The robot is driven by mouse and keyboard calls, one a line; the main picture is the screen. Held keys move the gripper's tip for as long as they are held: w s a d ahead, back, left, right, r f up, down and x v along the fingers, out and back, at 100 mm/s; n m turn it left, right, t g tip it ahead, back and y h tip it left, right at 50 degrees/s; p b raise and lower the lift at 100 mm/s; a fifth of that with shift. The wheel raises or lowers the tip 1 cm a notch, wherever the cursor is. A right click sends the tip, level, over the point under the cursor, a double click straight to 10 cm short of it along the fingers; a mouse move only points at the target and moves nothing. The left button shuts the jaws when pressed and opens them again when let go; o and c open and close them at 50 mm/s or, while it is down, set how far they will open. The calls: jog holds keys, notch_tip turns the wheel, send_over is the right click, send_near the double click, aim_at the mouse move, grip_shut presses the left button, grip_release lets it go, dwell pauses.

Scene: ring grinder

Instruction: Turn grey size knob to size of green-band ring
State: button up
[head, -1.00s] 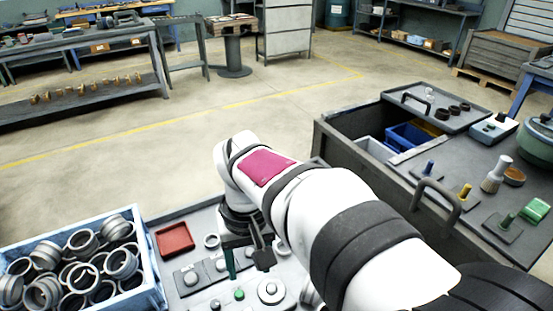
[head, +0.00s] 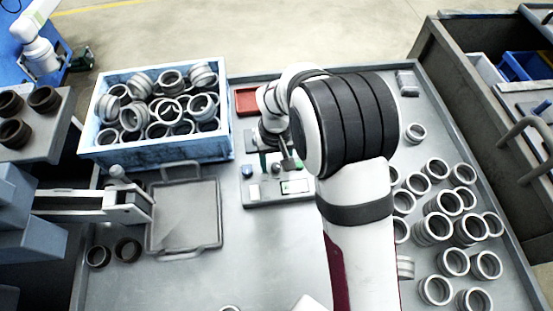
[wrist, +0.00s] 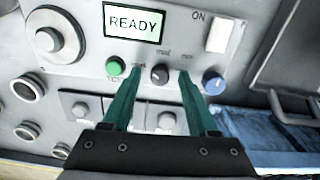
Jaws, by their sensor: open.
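The grey size knob (wrist: 160,74) sits on the control panel (wrist: 75,75) in the wrist view, with a dark face and a small pale mark. My gripper (wrist: 160,80) is open, its two green fingers either side of the knob in the picture; contact cannot be told. A blue knob (wrist: 213,82) is right of it and a green button (wrist: 116,66) left. The display (wrist: 133,22) reads READY. In the head view my gripper (head: 277,163) is over the panel (head: 262,197), partly hidden by my arm. I cannot make out a green-band ring.
A blue crate (head: 160,151) full of grey rings stands left of the panel. Several loose rings (head: 441,227) lie on the right of the grey table (head: 280,255). A grey tray (head: 185,215) and two dark rings (head: 127,250) are at left. A red tray (head: 246,101) lies behind the panel.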

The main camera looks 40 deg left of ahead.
jog(key=shift+c, duration=0.2)
grip_shut()
jog(key=shift+m, duration=0.3)
jog(key=m, duration=1.1)
dwell(0.4)
jog(key=shift+m, duration=0.3)
jog(key=shift+o, duration=0.2)
grip_release()
